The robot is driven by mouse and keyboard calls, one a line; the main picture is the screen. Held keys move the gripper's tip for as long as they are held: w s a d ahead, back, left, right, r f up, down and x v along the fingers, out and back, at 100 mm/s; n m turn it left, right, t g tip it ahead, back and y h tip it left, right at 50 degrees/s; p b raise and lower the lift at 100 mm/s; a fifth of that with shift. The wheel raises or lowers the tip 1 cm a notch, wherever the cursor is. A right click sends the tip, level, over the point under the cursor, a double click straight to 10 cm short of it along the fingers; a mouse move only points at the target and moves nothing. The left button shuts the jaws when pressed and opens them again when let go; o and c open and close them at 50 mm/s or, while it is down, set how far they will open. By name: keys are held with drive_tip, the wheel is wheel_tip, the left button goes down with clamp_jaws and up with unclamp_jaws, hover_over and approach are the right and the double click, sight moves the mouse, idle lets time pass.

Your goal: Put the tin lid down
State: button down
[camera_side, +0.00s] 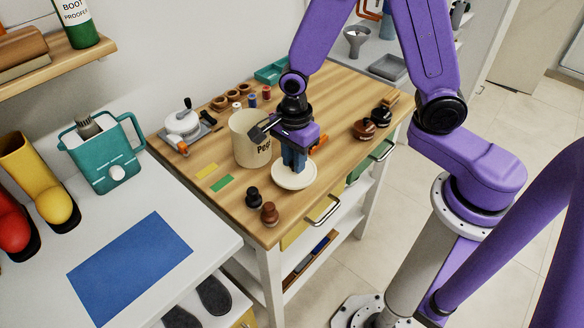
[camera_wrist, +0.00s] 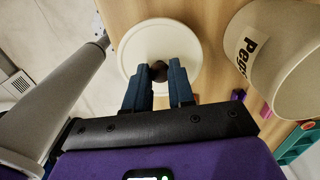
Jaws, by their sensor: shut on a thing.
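The tin lid (camera_side: 294,179) is a round cream disc with a dark knob. In the side view it is level, at or just above the wooden worktop near its front edge; I cannot tell whether it touches. My gripper (camera_side: 294,162) points down over it with blue fingers. In the wrist view, the fingers (camera_wrist: 159,72) are shut on the dark knob of the lid (camera_wrist: 133,51). The cream tin (camera_side: 246,150), lettered "Pegs", stands open just behind and left of the lid; its open mouth also shows in the wrist view (camera_wrist: 262,22).
Yellow and green strips (camera_side: 222,183) lie on the wood. More dark round pieces (camera_side: 372,122) stand to the right. Bare wood (camera_side: 338,150) lies right of the lid.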

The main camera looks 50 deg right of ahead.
sight(292, 162)
drive_tip(key=shift+w+f, duration=0.25)
drive_tip(key=shift+f, duration=1.55)
drive_tip(key=shift+f, duration=0.15)
drive_tip(key=c, duration=1)
unclamp_jaws()
drive_tip(key=shift+o, duration=0.2)
